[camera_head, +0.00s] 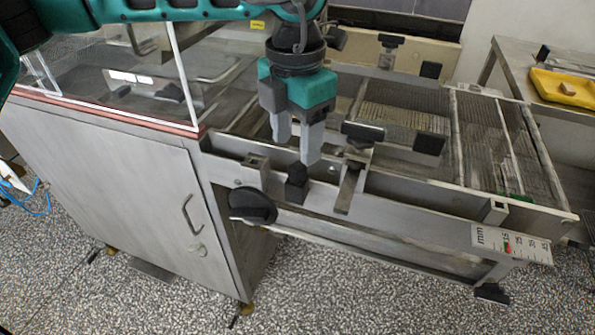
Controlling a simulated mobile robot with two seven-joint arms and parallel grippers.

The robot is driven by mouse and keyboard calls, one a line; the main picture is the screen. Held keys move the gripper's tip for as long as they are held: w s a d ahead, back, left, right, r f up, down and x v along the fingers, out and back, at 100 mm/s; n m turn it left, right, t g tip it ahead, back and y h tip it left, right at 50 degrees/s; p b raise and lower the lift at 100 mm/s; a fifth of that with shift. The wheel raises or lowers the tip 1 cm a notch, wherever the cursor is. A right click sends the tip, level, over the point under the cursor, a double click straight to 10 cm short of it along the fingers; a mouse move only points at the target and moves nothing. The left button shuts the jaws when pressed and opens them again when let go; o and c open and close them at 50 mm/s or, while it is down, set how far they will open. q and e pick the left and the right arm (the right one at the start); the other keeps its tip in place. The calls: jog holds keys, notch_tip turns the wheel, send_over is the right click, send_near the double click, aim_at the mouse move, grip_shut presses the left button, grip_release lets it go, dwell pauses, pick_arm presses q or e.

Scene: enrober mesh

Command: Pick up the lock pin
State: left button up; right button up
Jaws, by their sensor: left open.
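My left gripper (297,150) comes down from the top, with teal and grey housing and two light grey fingers. Its fingers are apart, with nothing seen between them. Just below the fingertips, a small upright black piece with a pointed top (296,182) stands at the front rail of the metal frame. It looks like the lock pin, but I cannot be certain. The gripper appears apart from it. My right gripper is not in view.
A round black knob (252,206) sits left of the black piece. Black-ended handles (363,132) and a flat metal bar (349,187) lie close on the right. A wire mesh belt (405,108) runs behind. A clear-walled cabinet (110,175) stands left; a yellow tray (566,88) rests far right.

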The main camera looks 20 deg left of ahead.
aim_at(297, 165)
pick_arm(q)
jog(key=f, duration=0.4)
jog(key=shift+s+d+f, duration=0.15)
jog(key=shift+s+f, duration=0.05)
jog(key=shift+c, duration=0.3)
grip_shut()
